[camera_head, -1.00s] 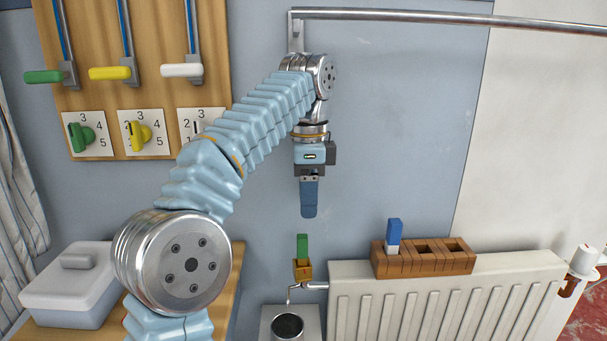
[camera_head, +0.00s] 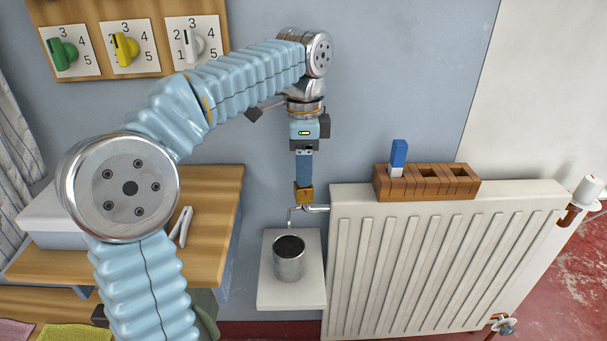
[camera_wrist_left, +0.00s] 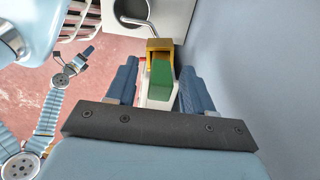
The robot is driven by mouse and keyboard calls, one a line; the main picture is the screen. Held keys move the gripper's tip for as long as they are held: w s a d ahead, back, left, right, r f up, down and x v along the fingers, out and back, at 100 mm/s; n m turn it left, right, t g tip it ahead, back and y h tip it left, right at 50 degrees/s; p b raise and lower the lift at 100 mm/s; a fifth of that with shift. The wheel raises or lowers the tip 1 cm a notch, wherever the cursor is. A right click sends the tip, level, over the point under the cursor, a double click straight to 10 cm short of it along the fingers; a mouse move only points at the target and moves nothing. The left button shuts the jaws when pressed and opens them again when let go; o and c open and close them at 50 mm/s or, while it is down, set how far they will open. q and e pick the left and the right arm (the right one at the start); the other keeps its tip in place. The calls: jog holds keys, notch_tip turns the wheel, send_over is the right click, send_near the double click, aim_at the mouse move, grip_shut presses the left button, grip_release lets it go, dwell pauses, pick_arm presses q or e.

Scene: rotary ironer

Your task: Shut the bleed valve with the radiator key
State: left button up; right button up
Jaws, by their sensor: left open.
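The radiator key (camera_wrist_left: 160,80), with a green and white handle, stands in a brass-coloured block (camera_head: 304,194) at the bleed valve pipe (camera_head: 315,208), by the radiator's top left corner. My left gripper (camera_head: 304,180) points straight down over it. In the left wrist view its open fingers (camera_wrist_left: 159,82) are on either side of the handle, with a gap visible at each side. In the head view the fingers hide the green handle. What looks like my right arm's end (camera_wrist_left: 88,52) shows small in the left wrist view; its jaws are too small to read.
A metal cup (camera_head: 289,258) stands on a pale ledge (camera_head: 312,295) below the valve. A wooden rack (camera_head: 425,185) holding a blue key (camera_head: 398,155) sits on the radiator (camera_head: 430,260). A wooden counter (camera_head: 215,220) is at left; dials hang above.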

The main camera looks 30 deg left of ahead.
pick_arm(q)
jog(key=shift+f, duration=0.75)
grip_shut()
jog(key=shift+r+m+p, duration=0.15)
jog(key=shift+m+p, duration=0.3)
jog(key=shift+m, duration=0.45)
jog(key=shift+o, duration=0.4)
grip_release()
notch_tip(320, 180, up, 12)
jog(key=shift+w+f+p, duration=0.1)
jog(key=shift+p, duration=0.7)
jog(key=shift+r, duration=0.85)
